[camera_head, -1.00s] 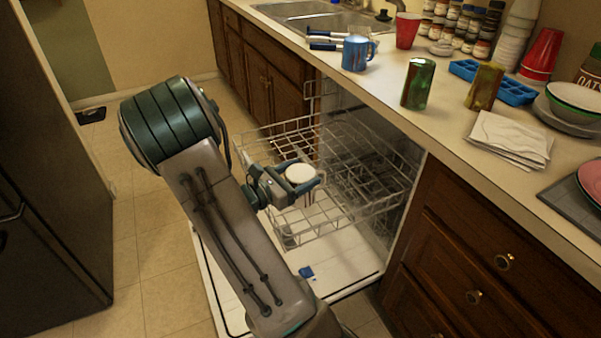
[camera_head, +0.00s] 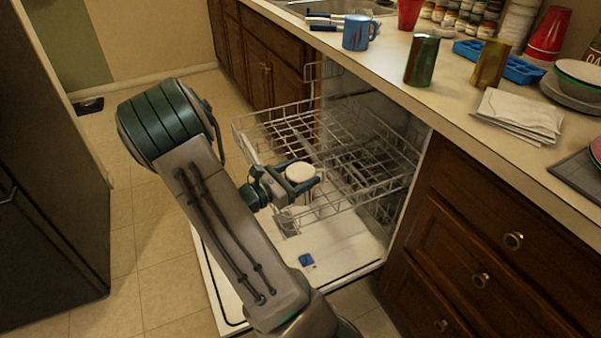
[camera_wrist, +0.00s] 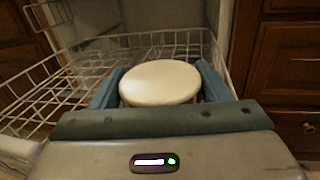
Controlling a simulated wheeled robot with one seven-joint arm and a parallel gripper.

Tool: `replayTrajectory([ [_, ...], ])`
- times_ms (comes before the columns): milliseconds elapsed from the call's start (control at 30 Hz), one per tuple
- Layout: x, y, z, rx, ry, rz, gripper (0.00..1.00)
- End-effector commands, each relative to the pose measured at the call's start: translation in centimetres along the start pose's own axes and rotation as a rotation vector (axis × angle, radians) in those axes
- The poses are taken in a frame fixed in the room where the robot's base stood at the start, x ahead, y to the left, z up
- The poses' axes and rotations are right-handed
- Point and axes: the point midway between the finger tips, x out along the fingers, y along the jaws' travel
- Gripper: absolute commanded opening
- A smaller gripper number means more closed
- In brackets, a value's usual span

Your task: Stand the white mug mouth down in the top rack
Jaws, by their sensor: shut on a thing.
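The white mug (camera_head: 300,173) is in my gripper (camera_head: 300,183), with its flat round closed base facing up, so it is mouth down. In the wrist view the mug (camera_wrist: 160,82) sits between the two blue-grey fingers of my gripper (camera_wrist: 160,90). My gripper is shut on it. The top rack (camera_head: 376,200) is a wire rack pulled out of the dishwasher. The mug is at the rack's front edge in the head view; I cannot tell its exact height over the wires. The rack (camera_wrist: 60,85) also shows beyond the mug in the wrist view. The mug's rim is hidden.
The open dishwasher door (camera_head: 340,262) lies below with a small blue item (camera_head: 306,260) on it. The counter (camera_head: 440,105) holds a blue mug (camera_head: 357,33), cans, cups and bowls. Wooden drawers (camera_head: 470,220) stand to the right. The rack looks mostly empty.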

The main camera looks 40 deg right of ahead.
Motion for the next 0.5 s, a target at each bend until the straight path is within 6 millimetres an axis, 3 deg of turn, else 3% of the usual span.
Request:
replayTrajectory([
  [33, -0.23, -0.24, -1.09, -0.014, 0.016, 0.003, 0.38],
  [300, -0.32, -0.36, -1.32, -0.018, 0.018, 0.002, 0.38],
  [333, -0.32, -0.37, -1.33, -0.018, 0.018, 0.002, 0.75],
  [400, -0.32, -0.38, -1.36, -0.018, 0.018, 0.001, 0.95],
  [500, -0.32, -0.39, -1.38, -0.018, 0.018, 0.001, 0.95],
])
